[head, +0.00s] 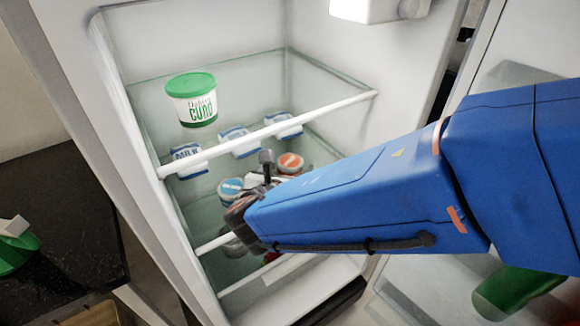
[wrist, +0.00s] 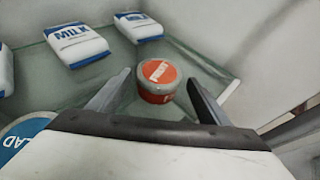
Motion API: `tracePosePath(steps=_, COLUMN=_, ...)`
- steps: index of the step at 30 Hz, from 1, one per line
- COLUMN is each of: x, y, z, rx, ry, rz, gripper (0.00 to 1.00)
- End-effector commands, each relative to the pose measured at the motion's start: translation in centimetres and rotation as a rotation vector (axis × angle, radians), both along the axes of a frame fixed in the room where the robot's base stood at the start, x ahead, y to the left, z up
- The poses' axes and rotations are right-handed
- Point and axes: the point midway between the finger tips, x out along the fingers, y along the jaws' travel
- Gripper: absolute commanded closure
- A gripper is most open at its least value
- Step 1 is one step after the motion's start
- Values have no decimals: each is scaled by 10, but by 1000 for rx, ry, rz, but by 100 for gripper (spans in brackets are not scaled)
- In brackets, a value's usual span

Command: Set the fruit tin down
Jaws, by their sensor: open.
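The fruit tin, a small round tin with an orange-red lid, stands upright on a glass fridge shelf; it shows in the wrist view (wrist: 157,80) and in the head view (head: 291,162). My gripper (wrist: 158,88) is open, with one finger to the left and one to the right of the tin. Gaps show between the fingers and the tin, and the tin's base looks to rest on the shelf. In the head view my gripper (head: 258,182) reaches into the fridge, and my arm hides part of the shelf.
Several milk packs (head: 239,141) lie on the shelf behind and to the left. A blue-lidded tin (wrist: 22,138) stands near my gripper's left side.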

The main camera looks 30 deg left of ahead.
Motion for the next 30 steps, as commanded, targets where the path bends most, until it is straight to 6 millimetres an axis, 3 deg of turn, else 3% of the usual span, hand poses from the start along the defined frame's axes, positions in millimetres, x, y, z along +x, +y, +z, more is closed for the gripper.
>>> tracePosePath(steps=6, x=-38, y=-9, z=19, rx=5, ry=-2, rz=5, gripper=29)
tracePosePath(steps=15, x=-78, y=-20, z=36, rx=5, ry=-4, rz=5, gripper=29)
tracePosePath(steps=30, x=-89, y=-24, z=42, rx=5, ry=-4, rz=3, gripper=29)
